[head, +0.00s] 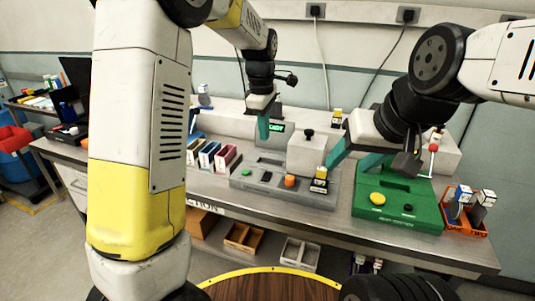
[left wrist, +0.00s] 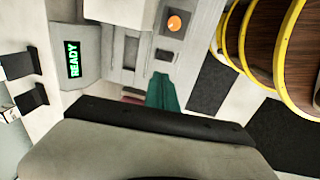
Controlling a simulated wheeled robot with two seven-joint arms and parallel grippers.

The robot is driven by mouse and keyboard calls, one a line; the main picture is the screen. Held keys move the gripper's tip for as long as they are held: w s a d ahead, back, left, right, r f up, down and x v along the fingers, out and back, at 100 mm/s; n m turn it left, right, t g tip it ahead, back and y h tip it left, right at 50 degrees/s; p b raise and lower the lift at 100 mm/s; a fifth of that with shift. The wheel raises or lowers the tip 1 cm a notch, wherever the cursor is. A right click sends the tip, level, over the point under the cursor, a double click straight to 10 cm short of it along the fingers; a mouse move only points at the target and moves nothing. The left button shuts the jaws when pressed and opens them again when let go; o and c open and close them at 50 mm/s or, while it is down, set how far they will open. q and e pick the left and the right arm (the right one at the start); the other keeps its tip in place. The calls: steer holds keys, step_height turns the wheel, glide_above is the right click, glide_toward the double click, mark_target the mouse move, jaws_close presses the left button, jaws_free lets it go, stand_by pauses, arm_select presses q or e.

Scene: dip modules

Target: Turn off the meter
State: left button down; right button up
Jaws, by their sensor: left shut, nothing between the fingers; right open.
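The meter is a grey bench instrument (head: 285,193) with a lit green READY display (head: 277,128). Its low front panel carries an orange button (head: 290,181) and a small dark switch (head: 266,177). In the left wrist view the display (left wrist: 73,59), the orange button (left wrist: 174,23) and the dark switch (left wrist: 164,55) show too. My left gripper (head: 263,128) is shut and empty, teal fingers pointing down, in front of the display and above the panel; contact cannot be told. My right gripper (head: 352,162) is open above the right side, between the meter and a green box.
A yellow-topped module (head: 320,178) sits at the meter's right end. The green box (head: 400,207) with a yellow button stands right of it. An orange holder (head: 464,220) is at the far right. Several coloured modules (head: 210,153) stand at the left. The table's front strip is clear.

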mark_target(265, 177)
arm_select(q)
steer(key=f, duration=0.4)
steer(key=w+f, duration=0.1)
steer(key=f, duration=0.9)
steer(key=shift+w+d, duration=0.25)
steer(key=shift+w, duration=0.05)
steer(key=shift+f, duration=0.2)
steer(key=shift+s, duration=0.15)
steer(key=shift+s+a, duration=0.25)
steer(key=shift+s, duration=0.4)
steer(key=shift+r, duration=0.1)
steer(key=shift+w+r, duration=0.1)
steer(key=shift+r, duration=0.05)
